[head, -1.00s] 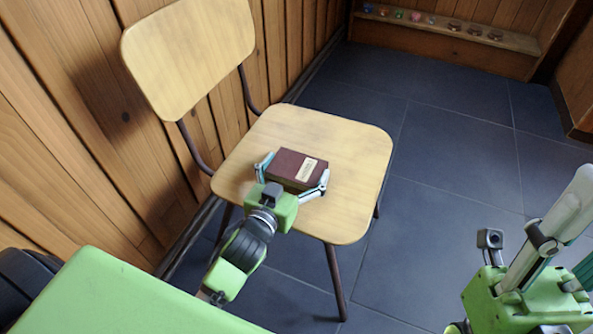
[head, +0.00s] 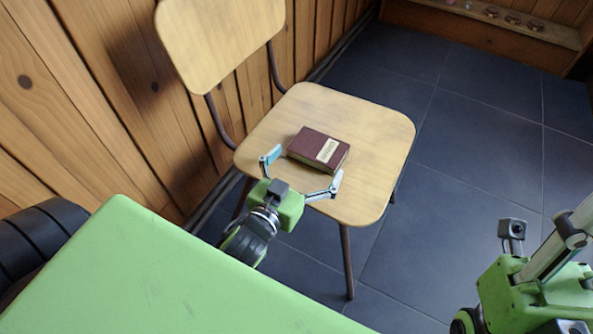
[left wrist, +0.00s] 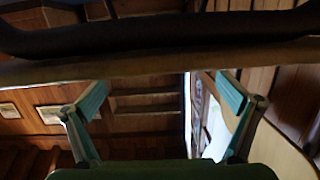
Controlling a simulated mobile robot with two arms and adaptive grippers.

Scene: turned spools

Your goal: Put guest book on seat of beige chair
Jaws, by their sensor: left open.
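The guest book (head: 308,142), dark red with a pale label, lies flat on the wooden seat (head: 372,130) of the beige chair, near its middle. My left gripper (head: 303,170) is open at the front of the seat, its fingers spread and apart from the book. In the left wrist view the open left fingers (left wrist: 160,100) have nothing visible between them, and I cannot make out the book there. My right gripper (head: 545,255) shows only in part at the lower right of the head view; its jaws are unclear.
The chair's backrest (head: 220,40) stands by the wood-panelled wall (head: 90,80) at left. A low wooden ledge (head: 520,30) with small items is at the far right. The dark tiled floor (head: 470,150) to the right of the chair is clear.

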